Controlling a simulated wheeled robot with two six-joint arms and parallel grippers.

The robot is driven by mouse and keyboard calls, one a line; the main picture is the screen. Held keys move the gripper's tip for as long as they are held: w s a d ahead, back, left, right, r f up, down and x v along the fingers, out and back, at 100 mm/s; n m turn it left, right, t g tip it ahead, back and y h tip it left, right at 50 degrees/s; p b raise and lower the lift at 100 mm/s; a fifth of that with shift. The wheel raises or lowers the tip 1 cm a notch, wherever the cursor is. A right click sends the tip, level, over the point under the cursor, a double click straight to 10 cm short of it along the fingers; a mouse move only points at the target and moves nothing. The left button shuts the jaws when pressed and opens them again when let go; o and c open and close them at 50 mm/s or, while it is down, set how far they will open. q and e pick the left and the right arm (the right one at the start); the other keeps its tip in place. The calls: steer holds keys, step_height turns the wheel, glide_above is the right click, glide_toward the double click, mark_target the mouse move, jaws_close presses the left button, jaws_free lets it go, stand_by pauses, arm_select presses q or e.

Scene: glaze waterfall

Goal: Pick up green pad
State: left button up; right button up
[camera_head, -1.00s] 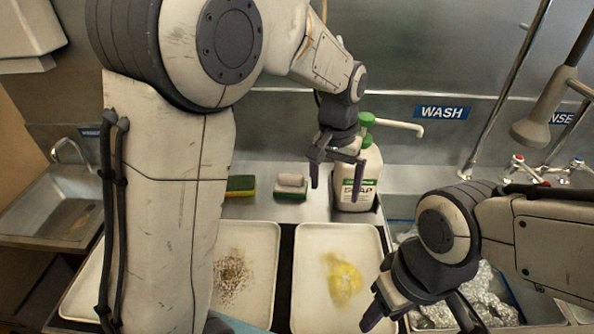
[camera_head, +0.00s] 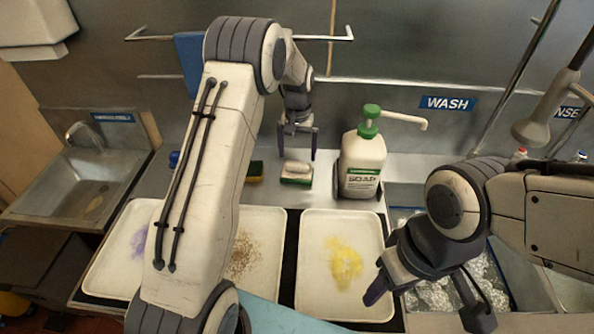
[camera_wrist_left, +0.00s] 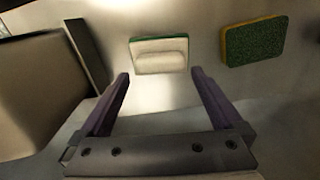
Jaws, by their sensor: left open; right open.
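A green pad (camera_head: 297,180) with a white block-shaped top lies on the steel counter left of the soap bottle. In the left wrist view the pad (camera_wrist_left: 160,52) lies ahead of the fingertips, roughly centred between them, with its green edge showing around the white top. My left gripper (camera_head: 298,143) is open and empty, its fingers pointing down just above and behind the pad in the head view; it also shows in the left wrist view (camera_wrist_left: 161,78). My right gripper (camera_head: 425,303) is open and empty over the right side, by the sink basin.
A green-and-yellow sponge (camera_head: 255,172) lies left of the pad; it also shows in the left wrist view (camera_wrist_left: 254,42). A white soap bottle (camera_head: 360,165) with a green pump stands right. Soiled trays (camera_head: 312,300) lie in front. A blue cloth (camera_head: 189,62) hangs on a rail.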

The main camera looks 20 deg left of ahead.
mark_target(297, 162)
arm_select(q)
steer(key=f, duration=0.2)
steer(key=f+p, duration=0.1)
steer(key=shift+s+f+p, duration=0.2)
steer(key=shift+f+p, duration=0.1)
steer(key=shift+f, duration=0.55)
steer(key=c, duration=1)
step_height(297, 162, up, 9)
steer(key=shift+w+r+b, duration=0.1)
steer(key=shift+b, duration=1.1)
steer(key=shift+r, duration=0.45)
